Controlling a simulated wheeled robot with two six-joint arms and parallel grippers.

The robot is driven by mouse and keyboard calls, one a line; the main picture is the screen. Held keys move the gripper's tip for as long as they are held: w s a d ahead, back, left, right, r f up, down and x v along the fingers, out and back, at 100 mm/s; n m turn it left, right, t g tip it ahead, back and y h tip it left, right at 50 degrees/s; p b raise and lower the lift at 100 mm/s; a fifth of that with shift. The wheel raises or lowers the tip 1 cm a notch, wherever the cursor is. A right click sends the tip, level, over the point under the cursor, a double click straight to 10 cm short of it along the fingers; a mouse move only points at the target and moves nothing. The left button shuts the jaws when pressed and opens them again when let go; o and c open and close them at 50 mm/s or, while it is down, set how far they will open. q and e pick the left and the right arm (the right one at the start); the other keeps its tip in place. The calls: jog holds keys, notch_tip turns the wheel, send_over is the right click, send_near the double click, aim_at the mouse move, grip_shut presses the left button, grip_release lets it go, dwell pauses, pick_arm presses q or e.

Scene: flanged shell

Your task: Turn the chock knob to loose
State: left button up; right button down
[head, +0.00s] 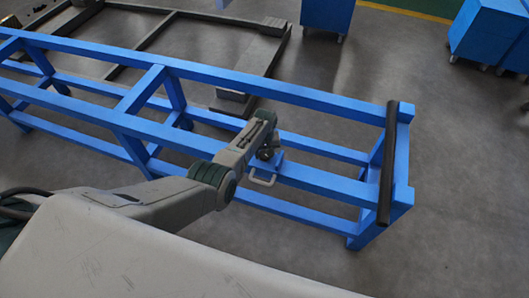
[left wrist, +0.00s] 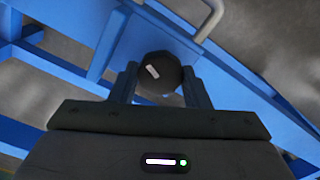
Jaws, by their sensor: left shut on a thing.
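The chock knob is a dark, round knob (left wrist: 160,73) with a small white mark on its face. It shows in the left wrist view between the two fingers of my left gripper (left wrist: 160,88), which is shut on it. In the head view my left gripper (head: 268,152) is at the knob, above a small blue block (head: 277,168) on the front rail of the blue frame. The gripper hides most of the knob there. A pale handle (head: 262,181) sticks out from the block; it also shows at the top of the left wrist view. My right gripper is not in view.
The long blue frame (head: 300,102) has open gaps between its rails. A black bar (head: 388,165) lies across its right end. Blue wheeled bins (head: 327,14) stand at the back. The grey floor at right is clear.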

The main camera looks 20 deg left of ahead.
aim_at(264, 154)
pick_arm(q)
jog(key=shift+n, duration=0.5)
jog(key=o, duration=1)
jog(key=shift+c, duration=0.2)
jog(key=shift+r, duration=0.35)
notch_tip(264, 154, up, 10)
